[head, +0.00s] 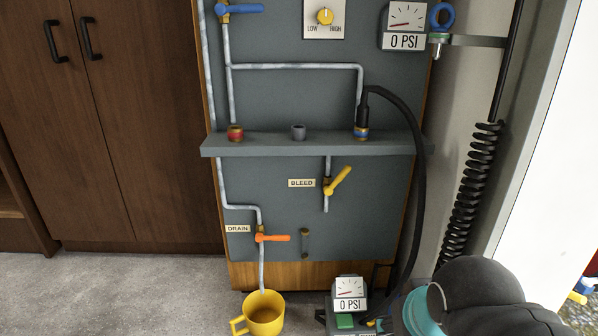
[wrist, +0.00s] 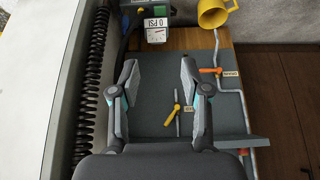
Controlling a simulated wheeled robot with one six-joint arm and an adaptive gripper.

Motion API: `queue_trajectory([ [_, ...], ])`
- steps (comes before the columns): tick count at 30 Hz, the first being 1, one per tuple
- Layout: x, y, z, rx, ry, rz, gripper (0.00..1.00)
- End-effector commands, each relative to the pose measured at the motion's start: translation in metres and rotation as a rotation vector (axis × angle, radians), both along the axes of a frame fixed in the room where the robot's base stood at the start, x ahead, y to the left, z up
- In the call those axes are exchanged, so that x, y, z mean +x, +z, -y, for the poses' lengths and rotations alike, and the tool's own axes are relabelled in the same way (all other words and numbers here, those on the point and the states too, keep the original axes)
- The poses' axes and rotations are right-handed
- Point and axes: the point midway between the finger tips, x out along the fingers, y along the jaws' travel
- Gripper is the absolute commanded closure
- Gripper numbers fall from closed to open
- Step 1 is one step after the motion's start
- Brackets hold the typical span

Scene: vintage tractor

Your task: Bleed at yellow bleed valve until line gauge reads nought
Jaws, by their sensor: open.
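The yellow bleed valve (head: 338,181) sits on the grey panel right of the BLEED label, on a short pipe below the shelf. Its lever is slanted, up to the right. It also shows in the wrist view (wrist: 172,115), between and beyond my fingers. My gripper (wrist: 158,75) is open and empty, apart from the valve; its fingers are not seen in the head view. An upper gauge (head: 406,16) at the panel's top right reads 0 PSI. A lower gauge (head: 348,288) on a floor unit also reads 0 PSI. I cannot tell which is the line gauge.
A shelf (head: 290,147) juts out above the valve. A black hose (head: 419,170) runs from its blue-collared coupling down the right. An orange drain valve (head: 270,238) is lower left, over a yellow mug (head: 263,314). A coiled cable (head: 474,185) hangs at right.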

Motion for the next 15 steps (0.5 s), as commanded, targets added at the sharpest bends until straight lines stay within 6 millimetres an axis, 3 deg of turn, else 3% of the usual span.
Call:
queue_trajectory([
  [5,0.055,0.002,0.017,-0.005,-0.095,0.113,0.54],
  [15,0.226,0.013,0.044,0.096,-0.227,0.527,0.54],
])
